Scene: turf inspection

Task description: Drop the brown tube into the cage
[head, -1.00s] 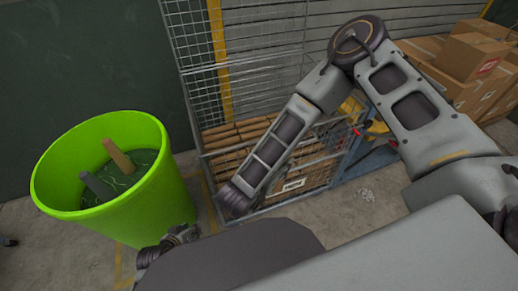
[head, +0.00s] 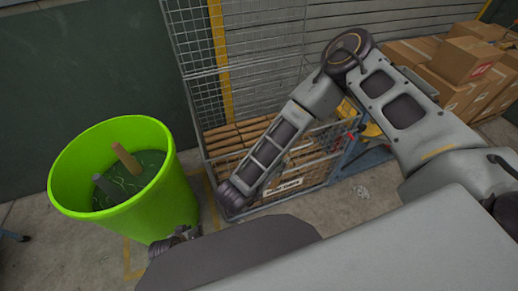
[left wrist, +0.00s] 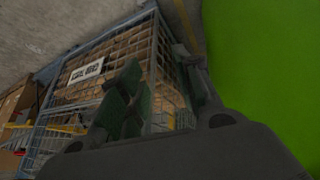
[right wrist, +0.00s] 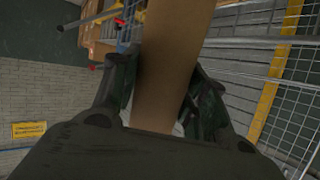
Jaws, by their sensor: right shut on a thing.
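In the right wrist view, my right gripper (right wrist: 160,105) is shut on a brown tube (right wrist: 172,60), which runs up between its fingers. This gripper and its tube do not show in the head view. The wire cage (head: 316,172) stands centre in the head view, with brown cardboard-like pieces inside and a white label in front. It also shows in the left wrist view (left wrist: 60,95). My left gripper (head: 180,238) is low between the green bin and my body, partly hidden. In the left wrist view its fingers (left wrist: 160,90) are apart and empty.
A green bin (head: 180,190) stands left of the cage, holding another brown tube (head: 126,160) and a grey tube (head: 105,188). Cardboard boxes (head: 465,60) are stacked at the right. My arm crosses in front of the cage. A yellow post (head: 217,45) stands behind.

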